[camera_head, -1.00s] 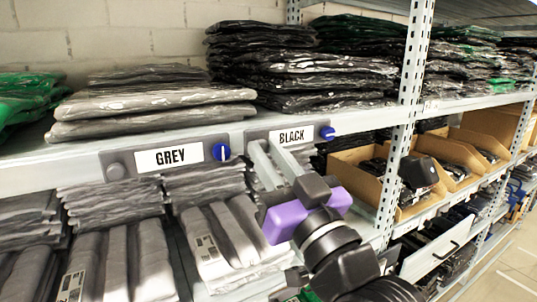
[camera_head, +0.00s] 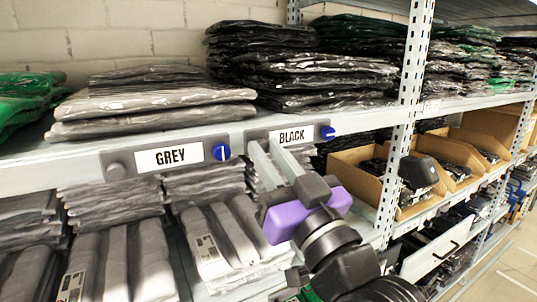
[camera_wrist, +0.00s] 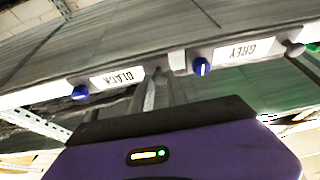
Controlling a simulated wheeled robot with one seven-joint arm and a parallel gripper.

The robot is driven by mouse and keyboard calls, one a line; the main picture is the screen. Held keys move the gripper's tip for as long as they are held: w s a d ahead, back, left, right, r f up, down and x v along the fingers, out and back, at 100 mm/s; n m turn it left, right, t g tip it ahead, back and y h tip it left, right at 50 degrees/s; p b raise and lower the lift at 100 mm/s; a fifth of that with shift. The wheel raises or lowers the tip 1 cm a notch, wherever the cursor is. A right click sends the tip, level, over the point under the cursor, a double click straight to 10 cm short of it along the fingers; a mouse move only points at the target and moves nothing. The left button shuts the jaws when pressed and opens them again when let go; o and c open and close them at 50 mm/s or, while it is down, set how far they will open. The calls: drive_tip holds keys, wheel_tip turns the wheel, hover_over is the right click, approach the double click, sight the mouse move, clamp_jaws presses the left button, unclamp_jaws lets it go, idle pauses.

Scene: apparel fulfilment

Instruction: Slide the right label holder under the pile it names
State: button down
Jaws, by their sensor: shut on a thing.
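The BLACK label holder (camera_head: 292,135) is a grey plate with a white label and a blue knob at its right end. It sits on the front edge of the upper shelf below the pile of black bagged garments (camera_head: 300,68). The GREY label holder (camera_head: 180,157) is just left of it, below the grey pile (camera_head: 150,100), with a grey knob left and a blue knob right. My gripper (camera_head: 261,146) is shut on the left end of the BLACK label holder; its fingers hide that end. In the wrist view, the BLACK label (camera_wrist: 117,78) shows upside down beside the fingers.
Green bagged garments (camera_head: 25,98) lie at the far left of the shelf. A perforated upright post (camera_head: 404,110) stands right of the black pile. Folded grey garments (camera_head: 115,260) fill the level below the labels.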

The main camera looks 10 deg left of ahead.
drive_tip(key=w+d+b, duration=0.2)
drive_tip(key=w+d, duration=0.1)
drive_tip(key=d, duration=0.1)
drive_tip(key=w+d+b, duration=0.3)
drive_tip(key=d, duration=0.2)
drive_tip(key=w+d+b, duration=0.2)
drive_tip(key=w+d, duration=0.1)
drive_tip(key=d, duration=0.1)
drive_tip(key=shift+w+d+f+b, duration=0.1)
drive_tip(key=shift+w+d+b, duration=0.05)
drive_tip(key=shift+d+b, duration=0.2)
drive_tip(key=shift+w+d, duration=0.3)
drive_tip(key=shift+d, duration=0.15)
drive_tip(key=c, duration=1.3)
unclamp_jaws()
drive_tip(key=b+v, duration=0.1)
drive_tip(key=v, duration=0.6)
drive_tip(key=shift+s+d+b, duration=0.2)
drive_tip(key=shift+s+b, duration=0.15)
